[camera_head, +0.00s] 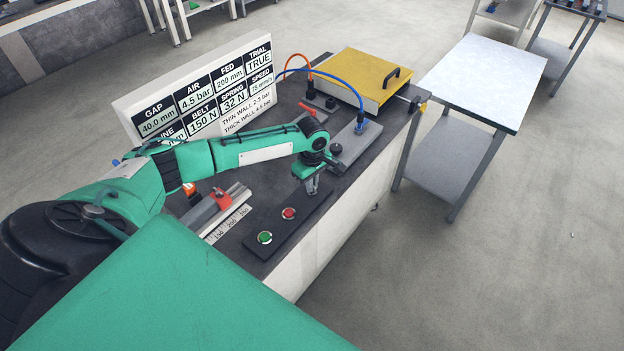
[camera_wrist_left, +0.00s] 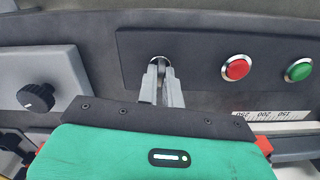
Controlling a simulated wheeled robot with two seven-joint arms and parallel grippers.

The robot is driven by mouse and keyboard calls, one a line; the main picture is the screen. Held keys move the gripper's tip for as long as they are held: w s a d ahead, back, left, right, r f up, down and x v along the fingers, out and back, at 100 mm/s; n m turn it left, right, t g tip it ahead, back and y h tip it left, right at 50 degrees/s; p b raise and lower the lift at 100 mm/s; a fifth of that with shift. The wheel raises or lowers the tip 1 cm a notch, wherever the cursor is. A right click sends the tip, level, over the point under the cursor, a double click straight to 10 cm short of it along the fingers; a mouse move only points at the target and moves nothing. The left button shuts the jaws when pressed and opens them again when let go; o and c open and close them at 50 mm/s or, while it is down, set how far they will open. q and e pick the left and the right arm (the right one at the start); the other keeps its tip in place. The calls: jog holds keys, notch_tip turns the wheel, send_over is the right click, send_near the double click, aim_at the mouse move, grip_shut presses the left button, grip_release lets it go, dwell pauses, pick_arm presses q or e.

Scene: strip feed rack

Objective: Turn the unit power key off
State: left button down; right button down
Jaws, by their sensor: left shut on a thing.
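My left gripper (camera_head: 312,190) reaches down to the black control panel (camera_head: 292,217), over its end beyond the red button. In the left wrist view, its two grey fingers (camera_wrist_left: 161,84) are closed together at a round metal key switch (camera_wrist_left: 159,60) on the panel. The fingers are shut on the unit power key, which they hide almost wholly; I cannot tell how far it is turned. The red button (camera_wrist_left: 236,68) and the green button (camera_wrist_left: 299,70) sit in a row with the switch. My right gripper is not in view.
A grey block with a black knob (camera_wrist_left: 36,97) stands beside the panel. A clamp rail with a red part (camera_head: 222,200) and a scale lies to its left. A yellow-lidded box (camera_head: 352,72) and a sign board (camera_head: 205,90) stand farther back.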

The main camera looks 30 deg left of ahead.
pick_arm(q)
jog(key=m+p, duration=0.3)
jog(key=shift+s+r+m, duration=0.1)
jog(key=shift+r+m, duration=0.05)
jog(key=shift+m, duration=0.15)
jog(key=m+p, duration=0.2)
jog(key=m, duration=0.2)
jog(key=shift+m+p, duration=0.3)
jog(key=m+p, duration=0.1)
jog(key=m, duration=0.3)
jog(key=m+p, duration=0.1)
jog(key=m, duration=0.2)
jog(key=shift+m, duration=0.3)
jog(key=c, duration=1.6)
grip_release()
jog(key=shift+o, duration=0.2)
